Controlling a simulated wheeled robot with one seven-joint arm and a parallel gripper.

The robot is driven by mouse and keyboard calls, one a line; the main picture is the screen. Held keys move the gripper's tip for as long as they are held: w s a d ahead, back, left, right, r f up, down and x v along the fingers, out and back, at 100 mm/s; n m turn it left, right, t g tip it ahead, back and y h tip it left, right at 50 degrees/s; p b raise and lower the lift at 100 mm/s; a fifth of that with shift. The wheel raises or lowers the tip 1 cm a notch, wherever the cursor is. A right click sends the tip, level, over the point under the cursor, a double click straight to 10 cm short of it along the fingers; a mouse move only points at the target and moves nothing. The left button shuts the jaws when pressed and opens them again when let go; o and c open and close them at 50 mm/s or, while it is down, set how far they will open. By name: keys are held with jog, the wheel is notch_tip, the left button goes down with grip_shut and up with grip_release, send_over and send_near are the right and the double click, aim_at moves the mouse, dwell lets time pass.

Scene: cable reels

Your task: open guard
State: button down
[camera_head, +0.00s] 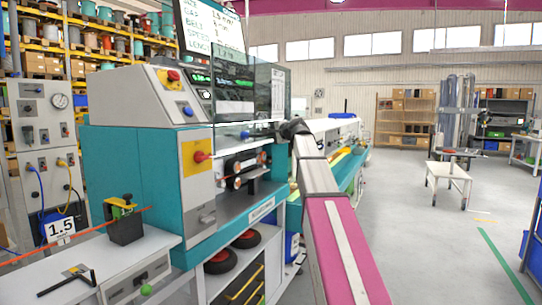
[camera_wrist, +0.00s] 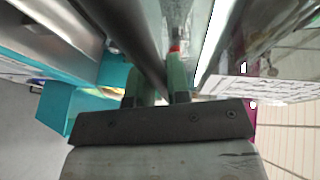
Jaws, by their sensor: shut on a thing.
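The guard (camera_head: 262,85) is a clear, tinted pane on the teal and grey machine, standing in front of the dark screen with green readouts. Below it, the working space with rollers (camera_head: 245,168) shows uncovered from this side. My gripper (camera_head: 291,128) is at the lower right of the pane, at the end of my outstretched arm. In the wrist view my gripper (camera_wrist: 160,88) has two green fingers, close together on a dark, slanting bar (camera_wrist: 140,45), which looks like the guard's handle. The exact contact is partly hidden.
The machine's front carries a yellow plate with a red knob (camera_head: 202,156). A bench (camera_head: 95,275) with a black and yellow tool stands at the lower left. Shelves of reels (camera_head: 90,40) are behind. Open floor (camera_head: 420,240) lies to the right, with a small white table (camera_head: 448,178).

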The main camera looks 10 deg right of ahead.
send_near(264, 114)
jog(key=x, duration=0.5)
jog(key=shift+w+r, duration=0.1)
jog(key=shift+r, duration=0.1)
jog(key=c, duration=1.1)
grip_release()
jog(key=v, duration=1)
jog(key=shift+s+d, duration=0.25)
jog(key=shift+s, duration=0.05)
